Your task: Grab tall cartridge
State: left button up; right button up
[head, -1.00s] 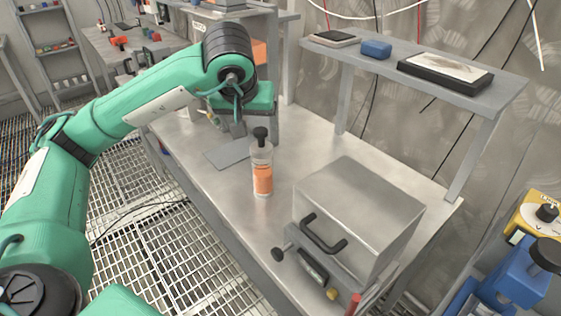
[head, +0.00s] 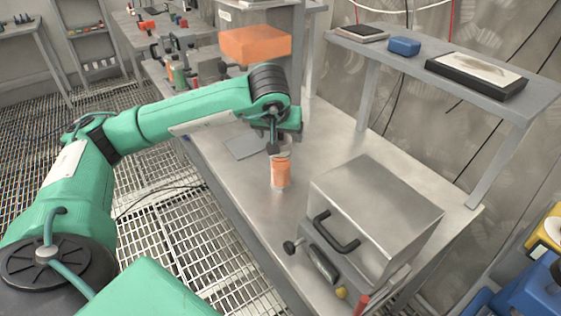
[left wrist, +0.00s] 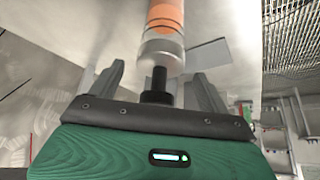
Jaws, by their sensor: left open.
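The tall cartridge (head: 281,171) stands upright on the steel table, clear with an orange band. In the head view my left gripper (head: 279,150) is right at its top, and the hand partly hides the dark cap. In the left wrist view the cartridge (left wrist: 163,45) comes down between the two spread fingers of the left gripper (left wrist: 155,85). Its black knob sits near the palm. The jaws are open, with a gap visible on each side of the cartridge. My right gripper is not in view.
A steel box (head: 375,215) with a black handle stands on the table to the right of the cartridge. A flat grey plate (head: 246,146) lies behind it to the left. A raised shelf (head: 420,75) holds a blue block (head: 404,46) and a dark tray.

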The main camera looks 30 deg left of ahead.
pick_arm(q)
jog(key=shift+x, duration=0.95)
jog(key=shift+c, duration=0.5)
jog(key=c, duration=1.6)
jog(key=shift+o, duration=0.2)
jog(key=shift+r, duration=0.15)
